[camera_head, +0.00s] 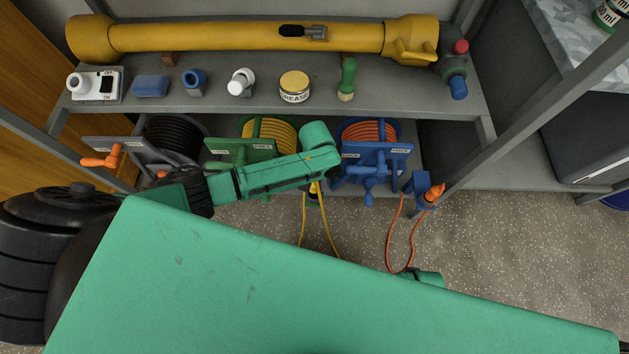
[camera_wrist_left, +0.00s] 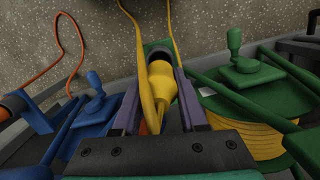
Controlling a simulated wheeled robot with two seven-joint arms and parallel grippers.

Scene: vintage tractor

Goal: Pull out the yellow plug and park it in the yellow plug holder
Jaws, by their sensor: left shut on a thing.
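The yellow plug (camera_wrist_left: 161,88) shows in the left wrist view, between the two dark fingers of my left gripper (camera_wrist_left: 160,78), which is shut on it. A dark round end of the plug area lies at a green bracket, the yellow plug holder (camera_wrist_left: 152,46). I cannot tell whether the plug sits inside the holder or just against it. A yellow cord (camera_wrist_left: 134,25) runs beside the plug; in the head view it hangs below my left wrist as a yellow cord (camera_head: 328,232). The left fingers are mostly hidden there under my arm. My right gripper does not show.
A green reel of yellow cord (camera_wrist_left: 246,125) stands close on the right of the left wrist view, and a blue reel (camera_wrist_left: 92,112) on the left. An orange plug (camera_head: 434,193) sits in a blue holder (camera_head: 421,184). A shelf (camera_head: 215,88) with small items lies above.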

